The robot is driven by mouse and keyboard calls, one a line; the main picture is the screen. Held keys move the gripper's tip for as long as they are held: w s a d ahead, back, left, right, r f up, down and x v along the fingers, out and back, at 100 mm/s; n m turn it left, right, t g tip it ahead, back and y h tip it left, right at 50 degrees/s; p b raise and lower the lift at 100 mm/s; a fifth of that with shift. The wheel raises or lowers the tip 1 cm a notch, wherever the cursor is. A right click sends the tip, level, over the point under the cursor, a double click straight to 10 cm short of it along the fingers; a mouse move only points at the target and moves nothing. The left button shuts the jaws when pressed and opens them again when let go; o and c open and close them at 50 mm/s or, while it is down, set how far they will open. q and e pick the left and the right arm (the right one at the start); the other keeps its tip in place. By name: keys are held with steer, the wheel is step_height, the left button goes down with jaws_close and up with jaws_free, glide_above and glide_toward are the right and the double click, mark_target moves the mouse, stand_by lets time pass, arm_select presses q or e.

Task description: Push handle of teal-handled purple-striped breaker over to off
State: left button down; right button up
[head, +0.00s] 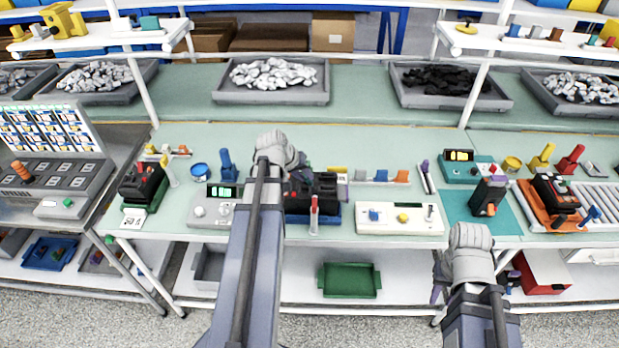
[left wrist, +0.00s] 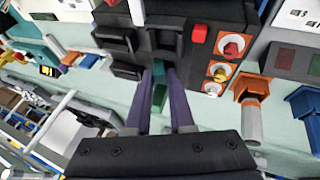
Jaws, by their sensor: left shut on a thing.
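The black breaker block (head: 322,187) stands on a blue base at the middle of the bench, partly hidden behind my left arm. In the left wrist view the black block (left wrist: 205,45) fills the top, and a teal handle (left wrist: 159,72) sticks out from it. My left gripper (left wrist: 162,85) has its two purple fingers on either side of this handle, closed on it. In the head view my left gripper (head: 303,170) is mostly hidden by its own wrist. I cannot make out a purple stripe. My right gripper (head: 438,292) hangs low before the bench's front edge, largely hidden by its wrist.
A grey meter box (head: 212,212) stands left of the breaker and a cream control box (head: 399,218) right of it. A red-tipped upright tool (head: 314,212) stands close in front. Other black devices (head: 487,196) sit further right. A green tray (head: 349,280) lies on the lower shelf.

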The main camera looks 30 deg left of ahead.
arm_select(q)
steer(key=shift+s+a+f+t+h+b, duration=0.35)
steer(key=shift+t+h+b, duration=0.15)
steer(key=shift+h+b, duration=0.2)
steer(key=shift+r, duration=0.1)
steer(key=c, duration=1.1)
jaws_free()
steer(key=shift+o, duration=0.2)
steer(key=shift+a+r, duration=0.1)
steer(key=shift+r, duration=0.05)
steer(key=p+v, duration=0.6)
steer(key=v, duration=0.1)
steer(key=shift+s+r, duration=0.15)
steer(key=shift+s, duration=0.05)
